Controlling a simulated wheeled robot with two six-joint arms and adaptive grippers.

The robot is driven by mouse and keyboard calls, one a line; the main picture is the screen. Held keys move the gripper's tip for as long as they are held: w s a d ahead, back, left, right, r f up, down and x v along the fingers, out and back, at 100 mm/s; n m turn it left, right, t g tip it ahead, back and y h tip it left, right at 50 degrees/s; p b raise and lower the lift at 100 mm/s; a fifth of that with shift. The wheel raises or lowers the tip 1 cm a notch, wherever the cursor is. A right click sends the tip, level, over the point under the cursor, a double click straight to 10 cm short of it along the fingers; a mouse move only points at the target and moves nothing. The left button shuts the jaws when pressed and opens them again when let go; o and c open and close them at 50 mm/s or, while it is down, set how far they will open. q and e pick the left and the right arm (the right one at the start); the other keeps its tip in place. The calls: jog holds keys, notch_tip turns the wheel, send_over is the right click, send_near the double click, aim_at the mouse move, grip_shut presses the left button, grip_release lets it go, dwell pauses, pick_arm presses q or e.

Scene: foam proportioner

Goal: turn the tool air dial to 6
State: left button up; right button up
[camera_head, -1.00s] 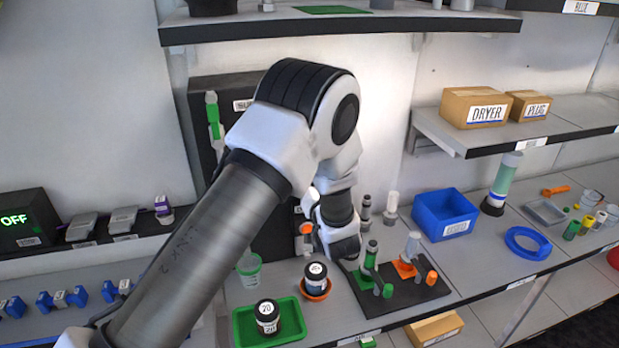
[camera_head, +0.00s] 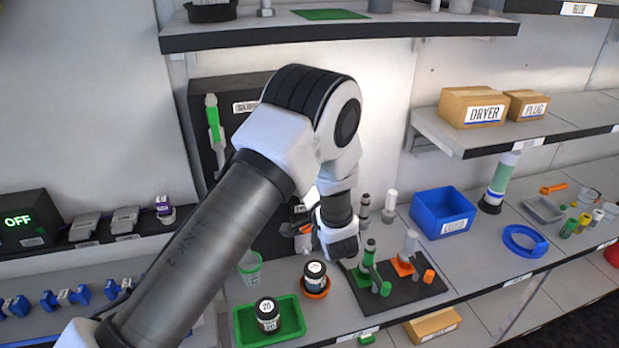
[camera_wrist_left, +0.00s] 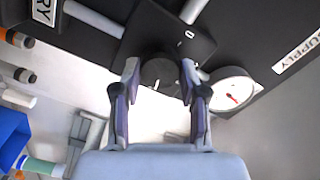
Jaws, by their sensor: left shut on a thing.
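The tool air dial (camera_wrist_left: 160,74) is a round black knob on a black plate, with a pale mark on its face, in the left wrist view. My left gripper (camera_wrist_left: 160,85) is shut on it, one finger on each side. A white mark that looks like a 0 (camera_wrist_left: 190,33) is on the plate beside the knob. In the head view my left gripper (camera_head: 308,228) is at the lower part of the black wall panel, and my arm hides most of the dial. My right gripper is in neither view.
A round gauge (camera_wrist_left: 232,92) with a red needle sits close beside the dial. Below my wrist are a green tray (camera_head: 290,331) with a jar (camera_head: 267,315), and a dark board (camera_head: 408,291) with green and orange fittings. A blue bin (camera_head: 443,214) stands to the right.

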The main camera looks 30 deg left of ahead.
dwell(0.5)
pick_arm(q)
jog(key=o, duration=1.1)
jog(key=shift+a, duration=0.1)
jog(key=shift+o, duration=0.2)
jog(key=shift+a+f, duration=0.1)
jog(key=shift+a, duration=0.15)
jog(key=v, duration=0.7)
jog(key=shift+d, duration=0.2)
jog(key=shift+a, duration=0.1)
